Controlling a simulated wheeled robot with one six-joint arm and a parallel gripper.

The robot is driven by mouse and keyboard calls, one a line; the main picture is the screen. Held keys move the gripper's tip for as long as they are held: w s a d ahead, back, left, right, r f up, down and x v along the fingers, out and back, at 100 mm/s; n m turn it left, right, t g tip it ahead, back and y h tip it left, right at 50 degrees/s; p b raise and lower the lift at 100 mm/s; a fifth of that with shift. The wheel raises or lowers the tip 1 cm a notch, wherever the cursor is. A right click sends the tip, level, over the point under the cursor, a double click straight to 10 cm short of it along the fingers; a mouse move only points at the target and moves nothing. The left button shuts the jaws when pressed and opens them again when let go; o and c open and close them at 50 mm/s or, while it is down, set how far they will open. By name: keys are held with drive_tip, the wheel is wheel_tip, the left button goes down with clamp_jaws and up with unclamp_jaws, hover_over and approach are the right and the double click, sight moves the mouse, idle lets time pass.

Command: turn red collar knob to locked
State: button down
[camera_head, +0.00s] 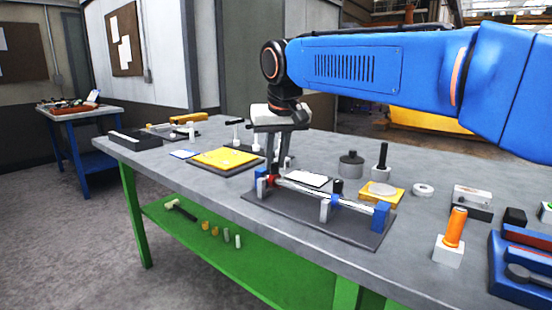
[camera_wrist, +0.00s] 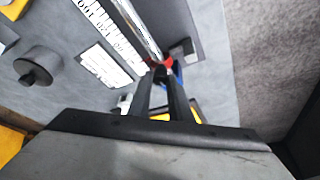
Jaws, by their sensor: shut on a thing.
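The red collar knob (camera_head: 270,181) sits at the left end of a silver rod (camera_head: 310,192), close to a blue end block (camera_head: 261,187) on a dark base plate (camera_head: 296,218). My gripper (camera_head: 279,174) points down at that end, shut on the red collar knob. In the wrist view my gripper's fingertips (camera_wrist: 164,74) meet at the red collar knob (camera_wrist: 154,63), which the fingers partly hide. The silver rod (camera_wrist: 136,28) runs up from it. I cannot tell which way the knob is turned.
A black knob (camera_head: 337,187) and another blue block (camera_head: 381,214) stand farther right along the fixture. A white card (camera_head: 306,179) and a grey weight (camera_head: 350,166) lie behind it. An orange-handled piece (camera_head: 455,228) stands at the right. A yellow folder (camera_head: 225,159) lies left.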

drive_tip(key=shift+m+h, duration=0.3)
drive_tip(key=shift+m, duration=0.5)
drive_tip(key=c, duration=1.6)
unclamp_jaws()
drive_tip(key=v, duration=1.7)
drive_tip(key=shift+s+a+r, duration=0.1)
drive_tip(key=shift+a+r, duration=0.05)
